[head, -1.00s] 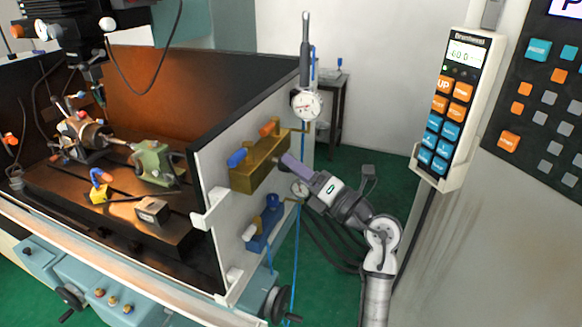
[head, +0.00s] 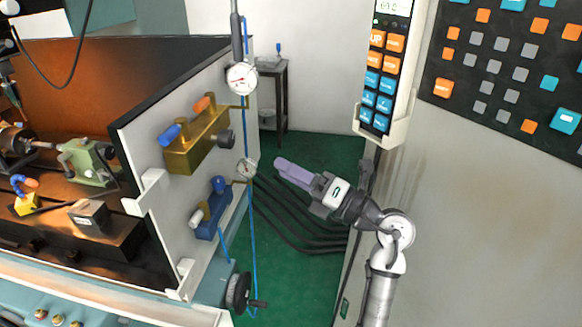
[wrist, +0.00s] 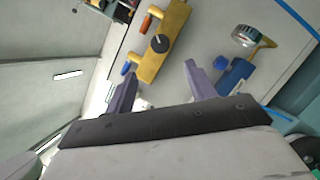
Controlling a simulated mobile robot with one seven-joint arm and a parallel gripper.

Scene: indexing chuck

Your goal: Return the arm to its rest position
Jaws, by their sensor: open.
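My gripper (head: 285,170) is at the middle of the head view, with purple fingers pointing left towards the machine's side panel. It is empty and apart from the panel, with green floor behind it. In the wrist view my gripper (wrist: 160,88) shows two purple fingers spread apart with nothing between them. My arm is bent and comes up from the lower right, beside a grey cabinet wall.
A brass valve block (head: 195,145) with a dark knob (head: 225,139), a blue valve (head: 212,210) and gauges (head: 241,79) sit on the side panel (head: 150,160). A button pendant (head: 384,75) hangs on the grey cabinet (head: 470,200). Dark hoses (head: 300,225) cross the floor.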

